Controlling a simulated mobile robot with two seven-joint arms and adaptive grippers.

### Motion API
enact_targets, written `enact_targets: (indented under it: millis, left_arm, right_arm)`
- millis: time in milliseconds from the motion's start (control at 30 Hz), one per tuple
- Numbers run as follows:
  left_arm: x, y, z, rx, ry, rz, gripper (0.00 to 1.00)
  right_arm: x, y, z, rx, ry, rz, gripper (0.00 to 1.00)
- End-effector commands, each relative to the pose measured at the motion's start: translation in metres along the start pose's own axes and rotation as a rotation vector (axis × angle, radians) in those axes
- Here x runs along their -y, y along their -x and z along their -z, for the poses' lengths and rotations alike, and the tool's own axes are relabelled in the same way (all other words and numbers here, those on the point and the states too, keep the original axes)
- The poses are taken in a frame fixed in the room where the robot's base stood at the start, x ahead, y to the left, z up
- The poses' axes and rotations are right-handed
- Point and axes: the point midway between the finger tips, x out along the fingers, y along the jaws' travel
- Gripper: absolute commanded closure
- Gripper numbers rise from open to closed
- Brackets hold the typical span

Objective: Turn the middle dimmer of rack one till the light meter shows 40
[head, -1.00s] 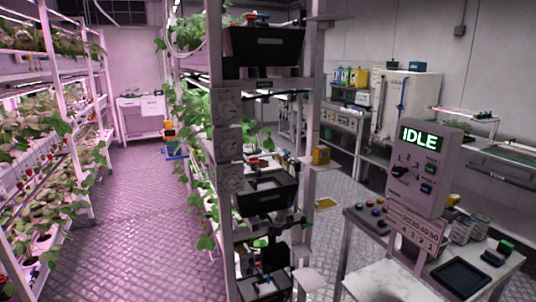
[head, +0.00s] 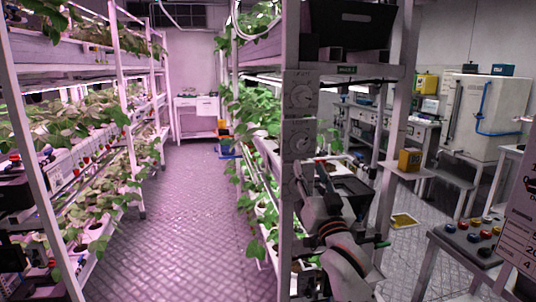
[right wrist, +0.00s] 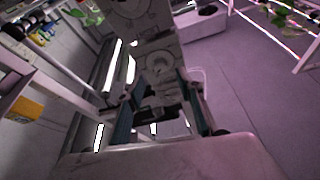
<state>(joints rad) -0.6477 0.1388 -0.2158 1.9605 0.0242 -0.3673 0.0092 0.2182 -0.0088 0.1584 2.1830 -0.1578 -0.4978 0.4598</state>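Rack one's post carries three stacked grey dimmers: the top one (head: 301,95), the middle one (head: 299,138) and a lower one (head: 302,172), partly hidden by my right gripper. My right gripper (head: 316,188) is in front of the post, around the lower dimmer's height. In the right wrist view its fingers (right wrist: 160,98) are spread with nothing held between them. A round dimmer knob (right wrist: 158,66) shows just beyond the fingertips; I cannot tell which dimmer it is or whether they touch. No light meter reading is legible.
A black bin (head: 352,25) sits high on the rack. A yellow box (head: 409,160) stands on a small side shelf right of the post. A table with coloured buttons (head: 470,232) is at right. The aisle floor (head: 175,225) is clear.

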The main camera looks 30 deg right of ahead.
Motion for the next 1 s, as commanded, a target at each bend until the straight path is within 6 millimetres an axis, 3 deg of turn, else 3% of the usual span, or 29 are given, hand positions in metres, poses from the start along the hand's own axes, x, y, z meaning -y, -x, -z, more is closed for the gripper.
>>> enact_targets:
  millis: [167,600,967,1000]
  left_arm:
    - [0.001,0.001,0.004,-0.007,0.0,0.001,0.44]
    - [0.003,0.002,0.006,-0.005,-0.001,0.004,0.44]
    - [0.003,0.002,0.002,0.002,-0.002,0.004,0.44]
    - [0.003,0.002,0.002,0.002,-0.002,0.004,0.44]
  right_arm:
    - [-0.001,-0.014,0.007,-0.012,-0.006,-0.004,0.63]
    - [-0.001,-0.073,0.006,-0.009,-0.005,-0.003,0.63]
    - [-0.001,-0.08,0.005,-0.008,-0.005,-0.003,0.63]
    - [-0.001,-0.079,0.005,-0.008,-0.005,-0.003,0.68]
